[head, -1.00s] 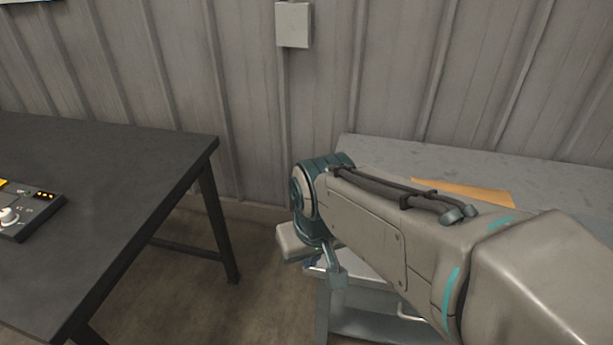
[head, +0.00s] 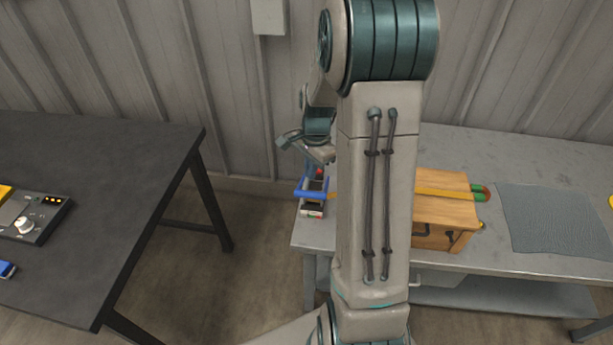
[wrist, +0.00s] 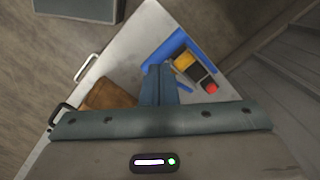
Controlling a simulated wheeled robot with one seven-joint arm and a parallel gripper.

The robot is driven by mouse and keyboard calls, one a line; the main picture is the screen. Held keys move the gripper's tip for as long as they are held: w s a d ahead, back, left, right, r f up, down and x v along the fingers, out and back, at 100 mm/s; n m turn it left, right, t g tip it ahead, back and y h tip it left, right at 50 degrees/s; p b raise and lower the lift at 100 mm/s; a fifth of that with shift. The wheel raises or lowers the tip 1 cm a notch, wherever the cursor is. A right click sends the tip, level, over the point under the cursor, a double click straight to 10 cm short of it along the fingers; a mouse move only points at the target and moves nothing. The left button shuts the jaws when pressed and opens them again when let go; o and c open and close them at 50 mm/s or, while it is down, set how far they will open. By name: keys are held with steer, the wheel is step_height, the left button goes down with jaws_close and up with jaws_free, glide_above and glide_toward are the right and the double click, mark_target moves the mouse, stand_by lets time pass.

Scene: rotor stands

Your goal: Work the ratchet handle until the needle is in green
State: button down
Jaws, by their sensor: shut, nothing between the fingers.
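A small device with a blue handle (head: 312,193) stands at the left end of the grey workbench (head: 530,262). In the wrist view the blue handle (wrist: 165,50) lies beside the device's yellow, dark and red parts (wrist: 197,70). I take this to be the ratchet unit. No needle or green zone can be read in either view. My gripper (wrist: 159,68) is shut and empty, with its fingertips over the bench close to the blue handle. Contact cannot be told. In the head view my arm hides much of the gripper and part of the bench.
A wooden box (head: 446,222) with a coloured tool on top stands right of the device. A grey mat (head: 548,220) lies further right. A dark table (head: 110,165) at the left carries a control panel (head: 32,218). Bare floor lies between the tables, and a ribbed wall stands behind.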

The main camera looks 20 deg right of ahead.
steer(key=shift+w+d+f+m+p, duration=0.3)
steer(key=shift+d+f+m, duration=0.05)
steer(key=shift+d+m, duration=0.2)
steer(key=shift+w+d+f+m+p, duration=0.3)
steer(key=shift+d+m, duration=0.15)
steer(key=shift+m, duration=0.1)
steer(key=shift+s+a+f+b, duration=0.1)
steer(key=shift+a+f+b, duration=0.1)
steer(key=shift+f+b, duration=1.25)
steer(key=shift+a+f+b, duration=0.15)
steer(key=shift+f+b, duration=0.65)
steer(key=shift+f, duration=1.2)
